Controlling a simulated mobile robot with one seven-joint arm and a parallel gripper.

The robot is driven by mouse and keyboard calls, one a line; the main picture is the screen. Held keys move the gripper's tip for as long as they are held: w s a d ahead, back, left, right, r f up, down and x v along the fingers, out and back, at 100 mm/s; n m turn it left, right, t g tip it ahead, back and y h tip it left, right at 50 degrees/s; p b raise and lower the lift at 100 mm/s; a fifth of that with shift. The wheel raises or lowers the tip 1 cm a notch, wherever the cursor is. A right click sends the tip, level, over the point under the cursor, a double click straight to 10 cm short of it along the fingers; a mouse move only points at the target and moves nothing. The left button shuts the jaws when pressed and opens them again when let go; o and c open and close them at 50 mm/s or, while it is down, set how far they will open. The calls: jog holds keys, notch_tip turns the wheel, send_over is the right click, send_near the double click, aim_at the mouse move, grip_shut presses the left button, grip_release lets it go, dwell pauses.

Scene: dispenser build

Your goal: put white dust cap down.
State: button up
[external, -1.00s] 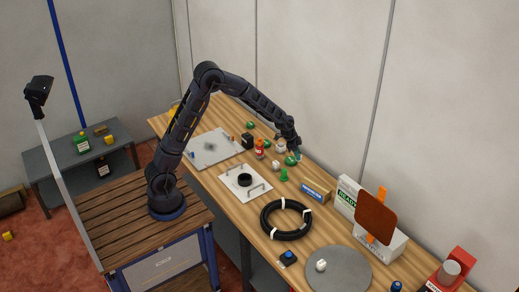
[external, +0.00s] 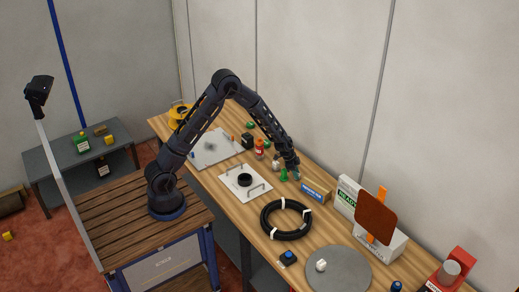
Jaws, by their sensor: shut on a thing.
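My gripper (external: 295,176) is low over the wooden workbench (external: 232,207), just right of a small green cone-shaped piece (external: 283,175). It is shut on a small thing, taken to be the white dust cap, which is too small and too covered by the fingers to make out. I cannot tell whether the held thing touches the bench. A small white piece (external: 276,166) stands just left of the gripper.
A red-orange bottle (external: 259,149) stands to the left. A white plate with handles (external: 234,187) and a black cable coil (external: 266,222) lie nearer. Another white piece (external: 321,265) sits on a grey disc (external: 345,275).

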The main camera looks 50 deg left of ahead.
jog(key=shift+f, duration=0.15)
jog(key=o, duration=0.9)
jog(key=shift+o, duration=0.2)
